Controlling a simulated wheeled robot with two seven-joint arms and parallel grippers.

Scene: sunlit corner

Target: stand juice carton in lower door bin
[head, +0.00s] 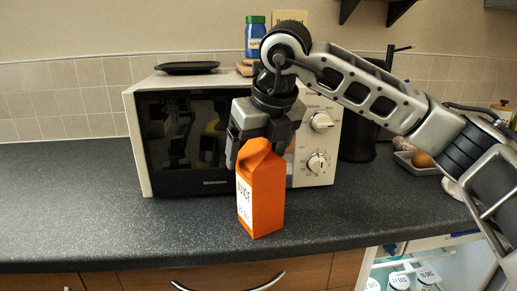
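The orange juice carton (262,200) stands upright on the dark counter, in front of the microwave, with a white label on its front left face. My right gripper (260,148) reaches down from above at the carton's top. Its two fingers are apart, one near each side of the gabled top. Whether they press on the carton cannot be told. An open white refrigerator compartment (425,268) shows partly below the counter at the lower right, with several labelled white containers in it. The lower door bin cannot be made out. My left gripper is out of view.
A cream microwave (134,128) stands behind the carton, with a black plate (187,68) and a blue jar (255,36) on top. A tray (408,162) with an egg lies at the right. The counter's left part (70,210) is clear.

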